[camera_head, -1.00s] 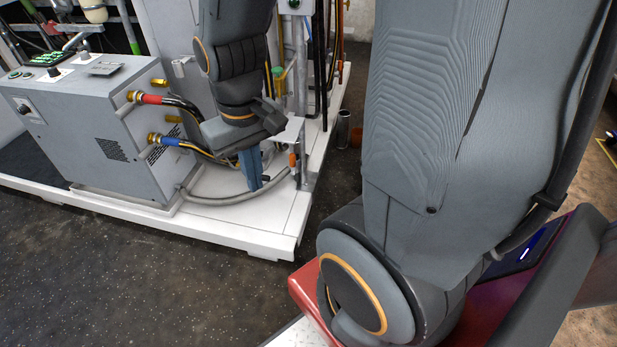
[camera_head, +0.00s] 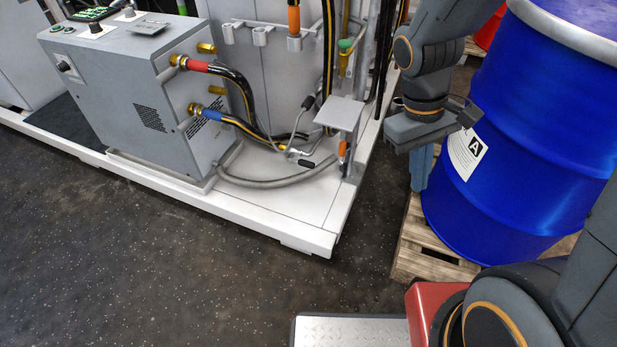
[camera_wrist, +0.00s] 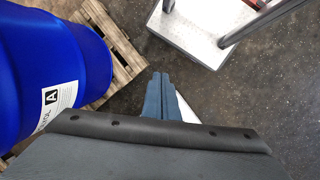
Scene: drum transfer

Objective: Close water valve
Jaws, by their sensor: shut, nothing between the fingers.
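My gripper (camera_head: 421,168) points down in front of the blue drum, to the right of the white platform, apart from the valves and hoses. Its blue fingers are together and empty, as the wrist view (camera_wrist: 160,82) also shows. A valve-like fitting with a green part (camera_head: 346,45) sits on a yellow-brass pipe at the platform's back right. An orange handle (camera_head: 343,148) stands at a grey bracket near the platform's right edge. I cannot tell which of these is the water valve. A red-banded hose (camera_head: 196,66) and a blue-banded hose (camera_head: 211,114) join the grey cabinet (camera_head: 140,100).
The blue drum (camera_head: 530,120) with an "A" label stands on a wooden pallet (camera_head: 428,258) at the right. The white platform (camera_head: 270,222) has a raised edge. Dark speckled floor (camera_head: 190,270) in front is clear. A metal-topped step (camera_head: 350,330) is at the bottom.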

